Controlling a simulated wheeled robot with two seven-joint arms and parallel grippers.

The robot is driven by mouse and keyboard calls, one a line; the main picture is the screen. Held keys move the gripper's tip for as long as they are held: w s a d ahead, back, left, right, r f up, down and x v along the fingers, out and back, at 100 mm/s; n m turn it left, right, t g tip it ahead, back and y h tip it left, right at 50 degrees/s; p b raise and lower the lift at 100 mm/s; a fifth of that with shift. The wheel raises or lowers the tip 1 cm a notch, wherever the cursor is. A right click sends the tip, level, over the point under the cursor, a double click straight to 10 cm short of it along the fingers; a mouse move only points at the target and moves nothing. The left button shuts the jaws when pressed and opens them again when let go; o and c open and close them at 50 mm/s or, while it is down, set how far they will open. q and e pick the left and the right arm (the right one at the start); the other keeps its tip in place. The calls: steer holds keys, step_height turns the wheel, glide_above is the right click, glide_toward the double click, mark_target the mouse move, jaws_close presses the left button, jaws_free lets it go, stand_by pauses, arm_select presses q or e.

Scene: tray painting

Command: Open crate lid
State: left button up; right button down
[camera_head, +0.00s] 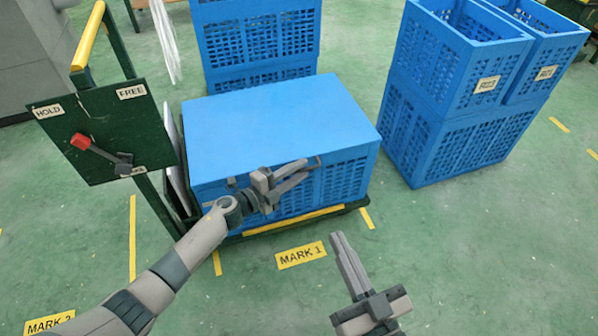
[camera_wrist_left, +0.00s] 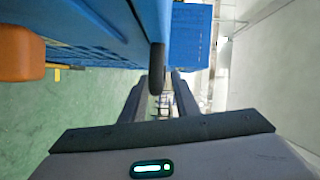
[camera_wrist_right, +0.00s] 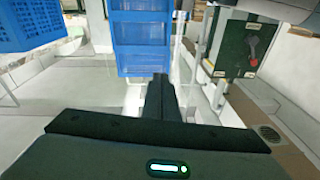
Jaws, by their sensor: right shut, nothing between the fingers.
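The blue crate (camera_head: 345,180) stands on a green cart, and its flat blue lid (camera_head: 275,120) lies closed on top. A dark handle (camera_head: 317,162) runs along the lid's front edge, mostly hidden by my left gripper. My left gripper (camera_head: 303,172) is at this handle, in front of the lid edge. In the left wrist view, its fingers (camera_wrist_left: 159,82) are apart, with the dark handle end (camera_wrist_left: 157,68) showing between or just beyond the tips; contact cannot be told. My right gripper (camera_head: 338,240) is shut and empty, low in front of the cart, right of the MARK 1 label.
A green panel (camera_head: 95,130) with a red-tipped lever (camera_head: 80,141), marked HOLD and FREE, stands left of the crate. Stacked blue crates (camera_head: 430,120) stand at right, and another stack (camera_head: 260,45) behind. The green floor (camera_head: 450,250) at front right is clear.

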arm_select(q)
steer(key=shift+w+d, duration=0.15)
jaws_close()
stand_by(0.4)
